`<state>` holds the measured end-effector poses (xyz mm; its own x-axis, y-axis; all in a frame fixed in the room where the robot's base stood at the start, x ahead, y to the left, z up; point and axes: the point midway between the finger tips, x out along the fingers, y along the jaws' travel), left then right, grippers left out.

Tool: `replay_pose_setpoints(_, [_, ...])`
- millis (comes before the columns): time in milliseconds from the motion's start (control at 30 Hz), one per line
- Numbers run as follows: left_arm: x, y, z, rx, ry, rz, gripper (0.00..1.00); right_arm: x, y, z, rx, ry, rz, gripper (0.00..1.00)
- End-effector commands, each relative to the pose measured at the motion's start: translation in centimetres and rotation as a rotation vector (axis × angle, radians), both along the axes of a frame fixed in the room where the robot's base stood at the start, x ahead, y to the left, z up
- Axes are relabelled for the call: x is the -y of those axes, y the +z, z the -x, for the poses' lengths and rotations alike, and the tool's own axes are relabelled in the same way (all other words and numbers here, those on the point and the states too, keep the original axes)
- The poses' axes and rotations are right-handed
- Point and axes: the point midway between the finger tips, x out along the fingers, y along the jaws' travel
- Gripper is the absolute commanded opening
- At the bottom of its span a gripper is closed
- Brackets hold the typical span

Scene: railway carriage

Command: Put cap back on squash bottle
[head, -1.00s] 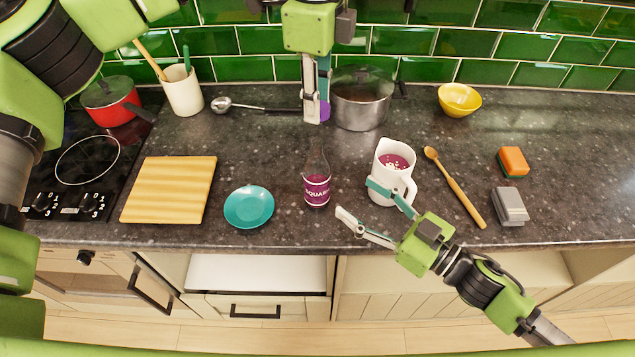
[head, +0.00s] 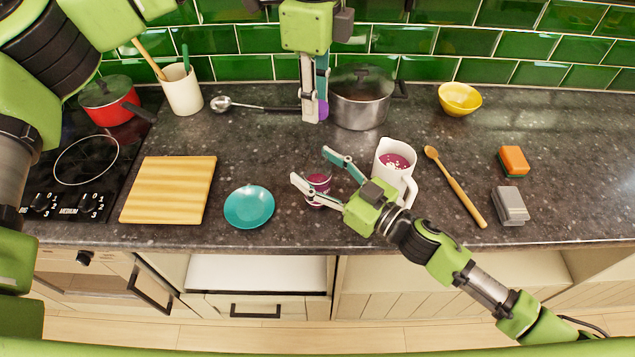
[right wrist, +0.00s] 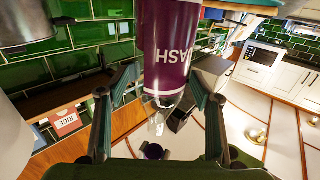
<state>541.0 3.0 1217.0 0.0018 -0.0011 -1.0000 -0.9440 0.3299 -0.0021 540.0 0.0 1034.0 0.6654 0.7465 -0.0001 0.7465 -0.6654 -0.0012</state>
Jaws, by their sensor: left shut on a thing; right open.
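My left gripper (head: 315,112) is shut on the purple cap (head: 323,110), above the back of the worktop beside the pot.
A white jug (head: 396,165) with purple liquid stands just right of my right gripper. A teal saucer (head: 232,212) lies left of the bottle. A steel pot (head: 360,112) is behind. A wooden spoon (head: 460,190) lies at the right.

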Motion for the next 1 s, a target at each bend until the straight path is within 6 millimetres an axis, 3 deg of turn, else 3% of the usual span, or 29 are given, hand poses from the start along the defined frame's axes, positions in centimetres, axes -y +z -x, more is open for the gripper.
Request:
replay_pose_setpoints(167, [0.0, 0.0, 0.0, 0.0, 0.0, 0.0, 0.14, 0.0, 0.0, 0.0, 0.0, 0.0, 0.0, 0.59])
replay_pose_setpoints(400, [0.0, 0.0, 0.0, 0.0, 0.0, 0.0, 0.14, 0.0, 0.0, 0.0, 0.001, 0.0, 0.001, 0.0])
replay_pose_setpoints(567, [0.0, -0.5, 0.0, -0.001, 0.0, 0.0, 0.14, 0.0, 0.0, 0.0, 0.001, 0.0, 0.001, 0.0])
replay_pose_setpoints(867, [0.0, -4.6, 0.0, -0.003, 0.0, -0.002, 0.14, 0.0, 0.0, 0.0, 0.001, 0.0, 0.001, 0.0])
replay_pose_setpoints(1000, [0.0, -5.0, 0.0, -0.001, 0.0, 0.0, 0.14, 0.0, 0.0, 0.0, 0.001, 0.0, 0.001, 0.0])
